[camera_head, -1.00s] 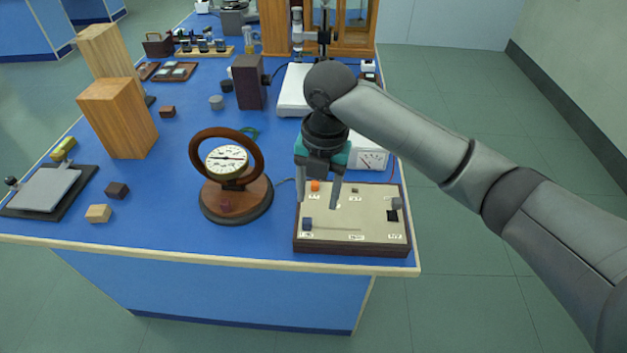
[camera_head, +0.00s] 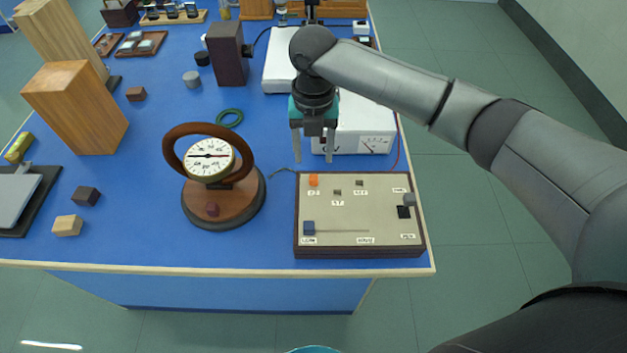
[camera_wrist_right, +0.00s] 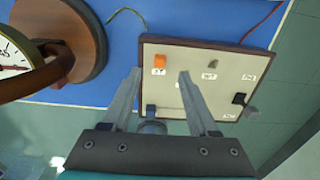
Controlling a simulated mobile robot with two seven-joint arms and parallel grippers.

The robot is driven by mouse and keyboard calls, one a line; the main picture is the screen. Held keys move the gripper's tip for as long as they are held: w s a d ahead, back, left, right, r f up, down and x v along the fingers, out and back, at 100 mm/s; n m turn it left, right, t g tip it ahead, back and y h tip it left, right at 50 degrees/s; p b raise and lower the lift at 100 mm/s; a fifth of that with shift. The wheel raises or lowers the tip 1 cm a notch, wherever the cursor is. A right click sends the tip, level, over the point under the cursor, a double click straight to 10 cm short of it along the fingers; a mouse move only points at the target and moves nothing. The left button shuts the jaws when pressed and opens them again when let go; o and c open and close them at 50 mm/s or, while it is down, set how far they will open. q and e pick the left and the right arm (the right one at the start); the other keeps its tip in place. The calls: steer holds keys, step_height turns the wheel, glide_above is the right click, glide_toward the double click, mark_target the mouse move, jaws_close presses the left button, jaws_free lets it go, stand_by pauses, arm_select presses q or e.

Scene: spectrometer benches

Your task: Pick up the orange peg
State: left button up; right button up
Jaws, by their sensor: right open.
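The orange peg (camera_head: 314,181) stands at the back left of a beige-topped board (camera_head: 345,212) at the front right of the bench. It also shows in the right wrist view as an orange block (camera_wrist_right: 160,62) near one corner of the board. My right gripper (camera_head: 312,160) is open and empty, a little behind and above the peg in the head view. In the right wrist view its fingers (camera_wrist_right: 158,75) are apart with nothing between them, and the peg is beyond the tips. My left gripper is not in view.
A round dial instrument with a brown ring (camera_head: 213,165) stands left of the board. A white meter box (camera_head: 365,135) sits behind the board. The bench edge is close in front.

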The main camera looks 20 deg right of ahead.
mark_target(314, 177)
steer(key=shift+f, duration=0.9)
steer(key=shift+s+f, duration=0.1)
steer(key=shift+f, duration=0.3)
steer(key=f+b, duration=0.1)
steer(key=f, duration=0.3)
steer(key=shift+s, duration=0.2)
steer(key=shift+c, duration=0.6)
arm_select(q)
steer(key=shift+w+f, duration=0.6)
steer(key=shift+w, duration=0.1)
arm_select(e)
jaws_close()
